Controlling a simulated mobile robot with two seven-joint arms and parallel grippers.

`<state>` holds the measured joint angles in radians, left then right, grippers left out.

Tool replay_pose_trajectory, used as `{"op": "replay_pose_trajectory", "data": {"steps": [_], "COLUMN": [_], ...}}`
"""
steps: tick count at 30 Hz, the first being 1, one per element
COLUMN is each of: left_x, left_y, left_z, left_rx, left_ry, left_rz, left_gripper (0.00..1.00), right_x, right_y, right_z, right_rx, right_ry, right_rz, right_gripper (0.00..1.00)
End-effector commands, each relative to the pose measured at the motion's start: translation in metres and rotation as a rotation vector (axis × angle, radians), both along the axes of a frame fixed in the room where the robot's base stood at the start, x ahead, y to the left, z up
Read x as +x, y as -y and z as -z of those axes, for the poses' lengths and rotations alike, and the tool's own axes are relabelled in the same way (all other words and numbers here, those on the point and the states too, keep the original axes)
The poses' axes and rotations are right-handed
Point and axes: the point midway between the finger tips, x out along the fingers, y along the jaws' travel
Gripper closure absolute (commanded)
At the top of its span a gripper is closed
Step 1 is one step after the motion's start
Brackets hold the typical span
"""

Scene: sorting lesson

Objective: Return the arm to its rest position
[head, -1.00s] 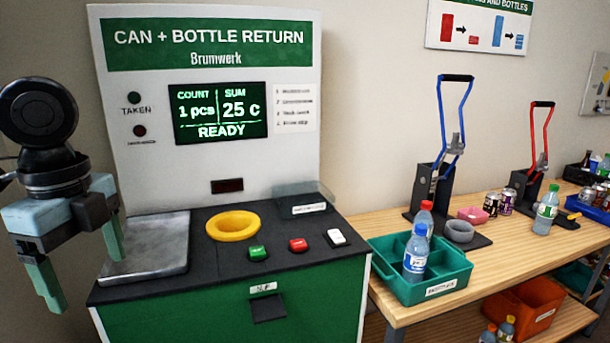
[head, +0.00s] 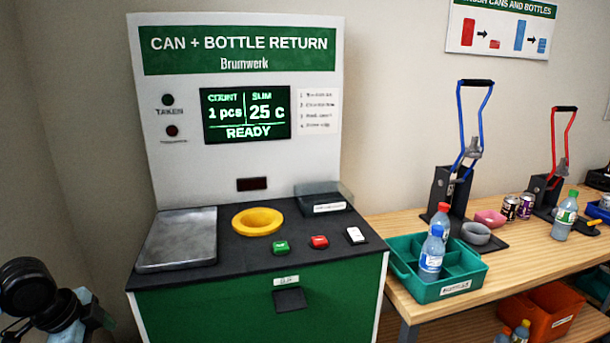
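My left arm shows at the lower left edge of the head view. Only the top of my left gripper (head: 86,312) shows, and its fingers are cut off by the frame, so I cannot see whether it is open. It is to the left of the return machine (head: 160,100) and below its counter level in the picture. The machine's screen (head: 246,115) reads 1 pcs, 25 c, READY. The grey metal plate (head: 180,240) on its counter is empty. My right gripper is not in view.
The counter has a yellow ring (head: 257,221), a green button (head: 280,248) and a red button (head: 319,242). On the wooden table (head: 400,222), a teal crate (head: 440,290) holds bottles. A blue-handled press (head: 455,190) and a red-handled press (head: 548,190) stand behind.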

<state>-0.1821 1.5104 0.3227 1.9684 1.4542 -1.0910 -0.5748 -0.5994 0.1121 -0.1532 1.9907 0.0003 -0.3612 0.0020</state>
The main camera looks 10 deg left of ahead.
Motion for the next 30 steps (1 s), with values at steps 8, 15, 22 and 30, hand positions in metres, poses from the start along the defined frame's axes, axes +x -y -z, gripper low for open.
{"op": "replay_pose_trajectory", "data": {"steps": [8, 15, 22, 30], "left_x": [-0.057, -0.118, -0.173, -0.214], "left_y": [0.003, 0.049, 0.126, 0.228], "left_z": [0.123, 0.205, 0.252, 0.262], "left_rx": [-0.1, -0.182, -0.277, -0.397], "left_ry": [0.07, 0.129, 0.19, 0.274], "left_rz": [-0.233, -0.395, -0.527, -0.649], "left_gripper": [0.19, 0.19, 0.19, 0.19], "right_x": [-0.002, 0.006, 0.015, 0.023], "right_y": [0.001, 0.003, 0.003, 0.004], "right_z": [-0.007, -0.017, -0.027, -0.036], "right_rx": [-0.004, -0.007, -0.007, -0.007], "right_ry": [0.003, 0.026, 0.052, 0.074], "right_rz": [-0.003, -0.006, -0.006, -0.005], "right_gripper": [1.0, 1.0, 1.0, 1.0]}}
